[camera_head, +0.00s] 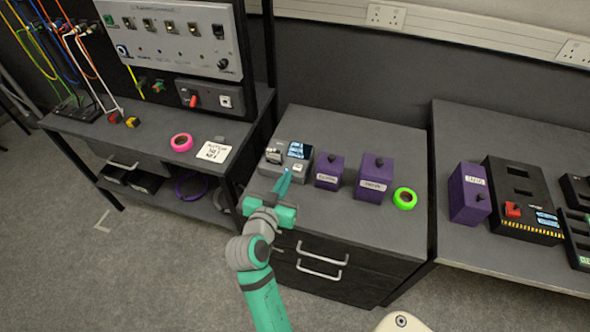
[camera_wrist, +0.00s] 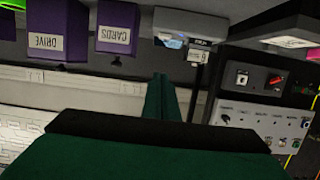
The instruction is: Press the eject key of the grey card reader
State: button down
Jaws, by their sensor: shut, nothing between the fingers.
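The grey card reader (camera_head: 300,166) stands at the left of the middle cabinet top, with a small lit display on it. In the wrist view the card reader (camera_wrist: 185,22) is upside down near the top, its display and a small dark label facing me. My teal gripper (camera_head: 286,180) is shut and empty, its tips at the near side of the reader in the head view. In the wrist view my gripper's fingertips (camera_wrist: 160,78) are together, below the reader in the picture. I cannot tell whether they touch it. The eject key is too small to make out.
Two purple boxes (camera_head: 328,172) (camera_head: 374,178) stand right of the reader, with a green tape roll (camera_head: 405,198) beyond. A left bench holds a control panel (camera_head: 180,38), pink tape (camera_head: 181,142) and a note (camera_head: 213,151). The right table holds a purple box (camera_head: 469,192) and black devices (camera_head: 520,190).

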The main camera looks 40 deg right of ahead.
send_over(297, 171)
jog(key=a, duration=0.1)
jog(key=shift+s+a+f, duration=0.1)
jog(key=shift+s+f, duration=0.1)
jog(key=shift+f, duration=0.4)
jog(key=shift+s+a+f, duration=0.1)
jog(key=shift+s+f, duration=0.1)
jog(key=shift+f, duration=0.4)
notch_tip(297, 171, down, 2)
jog(key=shift+f, duration=1)
jog(key=shift+f, duration=1.25)
jog(key=shift+a, duration=0.1)
notch_tip(297, 171, up, 5)
jog(key=shift+r, duration=0.1)
jog(key=v, duration=0.9)
jog(key=shift+s+a, duration=0.2)
jog(key=shift+a, duration=0.1)
